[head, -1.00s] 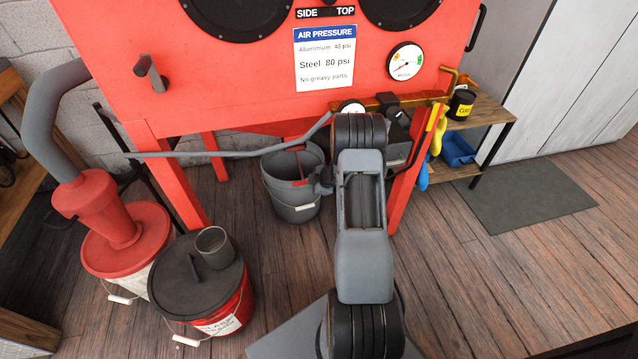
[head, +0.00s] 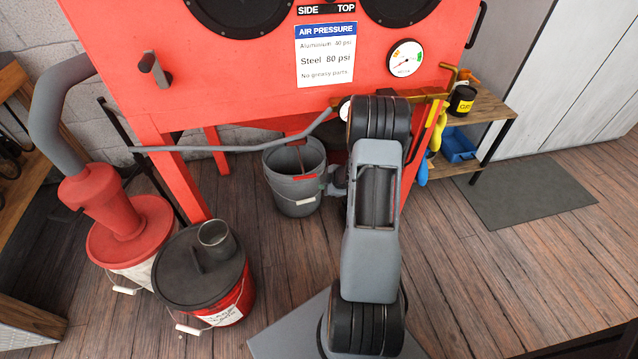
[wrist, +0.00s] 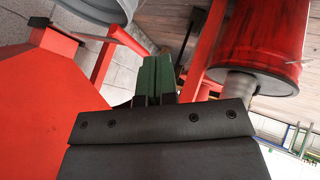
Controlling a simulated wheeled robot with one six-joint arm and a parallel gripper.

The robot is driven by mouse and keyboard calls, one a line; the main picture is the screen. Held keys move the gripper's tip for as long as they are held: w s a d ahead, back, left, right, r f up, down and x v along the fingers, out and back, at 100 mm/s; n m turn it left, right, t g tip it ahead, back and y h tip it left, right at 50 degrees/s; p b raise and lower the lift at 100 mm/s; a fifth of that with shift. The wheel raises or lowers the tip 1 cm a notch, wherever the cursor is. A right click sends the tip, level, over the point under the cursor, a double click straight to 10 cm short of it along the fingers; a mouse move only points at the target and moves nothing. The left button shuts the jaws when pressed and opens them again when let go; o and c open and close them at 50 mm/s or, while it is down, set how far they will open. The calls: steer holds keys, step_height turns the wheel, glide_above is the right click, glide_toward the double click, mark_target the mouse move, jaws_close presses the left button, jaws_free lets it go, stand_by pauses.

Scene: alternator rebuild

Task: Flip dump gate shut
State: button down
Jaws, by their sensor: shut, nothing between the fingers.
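My gripper (wrist: 158,78) has green fingertips, which are pressed together with nothing between them. In the head view it is small, partly hidden by my arm, close to the right side of the grey bucket under the cabinet. In the wrist view a red tapered hopper (wrist: 40,115) fills the left side, with a narrow red end (wrist: 50,37) near the grey bucket. A red bar (wrist: 122,38) lies beyond the fingers; I cannot tell for certain whether it is the dump gate's handle. The gate itself and its position are not clearly visible in the head view.
The grey bucket (head: 297,200) stands beneath the red blasting cabinet (head: 230,75). A red bucket (head: 236,302) with a dark lid and metal cup (head: 214,238) stands front left, beside a red dust collector (head: 100,210). A grey hose (head: 230,148) crosses the cabinet front.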

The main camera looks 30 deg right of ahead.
steer(key=shift+p+v, duration=0.6)
steer(key=shift+v, duration=1.5)
steer(key=shift+f, duration=0.1)
steer(key=s+d+m+g+h, duration=0.3)
steer(key=s+d+m+h, duration=0.2)
steer(key=m, duration=0.1)
step_height(320, 180, up, 10)
steer(key=s+a+m+g+h+p, duration=0.1)
steer(key=s+m+g+h+p, duration=0.15)
steer(key=m+p, duration=0.2)
steer(key=s+a+r+y+p, duration=0.1)
steer(key=s+a+r+p, duration=0.2)
steer(key=a+r+p, duration=0.3)
steer(key=s+a+r+m+t+y+p, duration=0.1)
steer(key=s+a+r+y+p, duration=0.1)
steer(key=a+r+p, duration=0.5)
steer(key=s+a+r+m+y+p, duration=0.1)
steer(key=a+r+p, duration=0.6)
steer(key=a+r, duration=0.7)
step_height(320, 180, up, 12)
steer(key=s+y, duration=0.1)
steer(key=s, duration=0.1)
steer(key=shift+s, duration=0.4)
steer(key=shift+a+t, duration=0.1)
steer(key=shift+t, duration=0.15)
